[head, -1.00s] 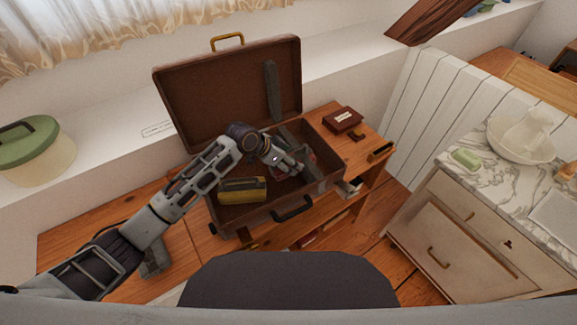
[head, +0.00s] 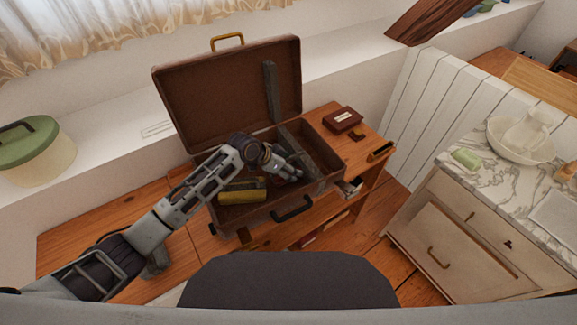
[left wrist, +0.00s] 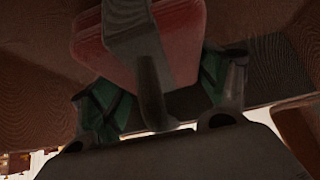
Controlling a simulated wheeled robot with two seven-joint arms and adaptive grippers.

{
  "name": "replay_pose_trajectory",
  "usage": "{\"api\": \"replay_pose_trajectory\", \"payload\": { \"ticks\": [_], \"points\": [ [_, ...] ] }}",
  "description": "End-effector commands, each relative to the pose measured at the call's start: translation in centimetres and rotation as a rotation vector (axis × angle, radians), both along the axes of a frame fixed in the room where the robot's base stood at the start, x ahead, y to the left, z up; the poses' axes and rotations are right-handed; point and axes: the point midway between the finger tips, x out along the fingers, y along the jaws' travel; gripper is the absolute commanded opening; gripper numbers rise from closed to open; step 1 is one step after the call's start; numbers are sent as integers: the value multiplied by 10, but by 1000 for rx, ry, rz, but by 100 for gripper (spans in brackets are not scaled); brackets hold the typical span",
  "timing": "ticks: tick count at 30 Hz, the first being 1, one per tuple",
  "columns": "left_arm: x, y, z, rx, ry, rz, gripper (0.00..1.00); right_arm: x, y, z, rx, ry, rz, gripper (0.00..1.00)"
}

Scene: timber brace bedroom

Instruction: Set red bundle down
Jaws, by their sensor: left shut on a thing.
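The red bundle (left wrist: 178,45) shows in the left wrist view as a red block with a grey strap across it. My left gripper (left wrist: 150,92) is shut on it, with green-padded fingers on both sides. In the head view my left gripper (head: 290,175) reaches down inside the open brown suitcase (head: 262,219), right of its middle. There the gripper hides the bundle, and I cannot tell whether it touches the suitcase floor. My right gripper is not in view.
A yellow bundle (head: 243,190) lies in the suitcase's left front part. The raised lid (head: 215,95) stands behind. A dark red box (head: 342,119) sits right of the suitcase on the wooden bench (head: 180,250). A marble-topped cabinet (head: 480,180) stands at right.

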Motion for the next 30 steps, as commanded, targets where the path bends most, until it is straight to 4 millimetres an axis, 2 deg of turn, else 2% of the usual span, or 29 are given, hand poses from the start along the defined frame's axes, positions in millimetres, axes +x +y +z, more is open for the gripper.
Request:
{"api": "replay_pose_trajectory", "payload": {
  "ticks": [2,3,7,20,30],
  "points": [
    [0,0,-1,-1,0,0,40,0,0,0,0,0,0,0],
    [0,0,-2,0,1,-1,81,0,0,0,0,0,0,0],
    [0,0,-2,0,1,-1,97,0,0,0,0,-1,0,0],
    [0,0,0,0,0,0,97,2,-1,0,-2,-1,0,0],
    [-6,11,16,0,0,-1,97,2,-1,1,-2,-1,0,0]
  ]
}}
